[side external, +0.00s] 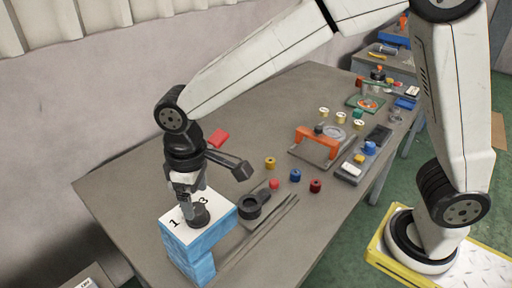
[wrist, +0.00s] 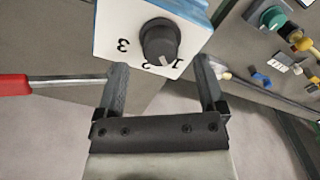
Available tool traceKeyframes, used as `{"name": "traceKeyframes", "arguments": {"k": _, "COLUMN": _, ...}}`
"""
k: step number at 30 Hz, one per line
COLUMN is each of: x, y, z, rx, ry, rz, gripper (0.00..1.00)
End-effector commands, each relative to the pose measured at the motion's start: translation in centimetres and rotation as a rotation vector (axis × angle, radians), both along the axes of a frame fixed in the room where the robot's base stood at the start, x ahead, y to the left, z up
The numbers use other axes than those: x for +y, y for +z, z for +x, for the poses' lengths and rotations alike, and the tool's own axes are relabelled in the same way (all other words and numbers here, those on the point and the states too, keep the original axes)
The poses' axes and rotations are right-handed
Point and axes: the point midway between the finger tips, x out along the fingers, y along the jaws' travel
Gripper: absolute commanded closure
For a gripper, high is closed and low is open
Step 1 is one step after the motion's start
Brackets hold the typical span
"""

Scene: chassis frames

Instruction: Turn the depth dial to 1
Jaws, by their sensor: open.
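The depth dial (side external: 199,215) is a dark round knob on the white top of a blue block (side external: 190,256). In the side view a 1 and a 3 show on the white face. In the wrist view the dial (wrist: 158,42) has a pale pointer mark at its lower right edge, between the 2 and the 1. My gripper (side external: 188,197) is above the dial in the side view, close to it. In the wrist view my gripper (wrist: 160,66) is open and empty, its fingers spread wider than the dial. I cannot tell whether they touch it.
A black ring-shaped part (side external: 250,206) and long grey rails (side external: 258,238) lie right of the block. Several coloured cylinders and an orange-handled frame (side external: 318,140) stand farther back. A red-handled tool (wrist: 15,85) shows at left in the wrist view. The table's left part is bare.

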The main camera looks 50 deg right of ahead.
Motion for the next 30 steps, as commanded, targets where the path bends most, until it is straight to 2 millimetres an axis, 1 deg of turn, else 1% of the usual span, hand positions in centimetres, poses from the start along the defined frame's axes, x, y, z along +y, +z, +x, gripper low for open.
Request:
{"name": "traceKeyframes", "arguments": {"k": 1, "x": 0.0, "y": 0.8, "z": 0.0, "rx": -0.003, "ry": 0.000, "rz": 0.002, "gripper": 0.11}}
{"name": "traceKeyframes", "arguments": {"k": 6, "x": 0.0, "y": 2.7, "z": 0.0, "rx": -0.003, "ry": 0.001, "rz": 0.002, "gripper": 0.11}}
{"name": "traceKeyframes", "arguments": {"k": 10, "x": 0.0, "y": 3.4, "z": 0.0, "rx": -0.001, "ry": 0.001, "rz": 0.001, "gripper": 0.11}}
{"name": "traceKeyframes", "arguments": {"k": 23, "x": -0.2, "y": 3.5, "z": 0.0, "rx": -0.001, "ry": -0.002, "rz": 0.001, "gripper": 0.11}}
{"name": "traceKeyframes", "arguments": {"k": 26, "x": -0.8, "y": 3.3, "z": 0.1, "rx": -0.005, "ry": -0.016, "rz": 0.003, "gripper": 0.11}}
{"name": "traceKeyframes", "arguments": {"k": 29, "x": -2.2, "y": 2.8, "z": 0.2, "rx": -0.015, "ry": -0.045, "rz": 0.009, "gripper": 0.11}}
{"name": "traceKeyframes", "arguments": {"k": 30, "x": -3.0, "y": 2.4, "z": 0.2, "rx": -0.020, "ry": -0.061, "rz": 0.012, "gripper": 0.11}}
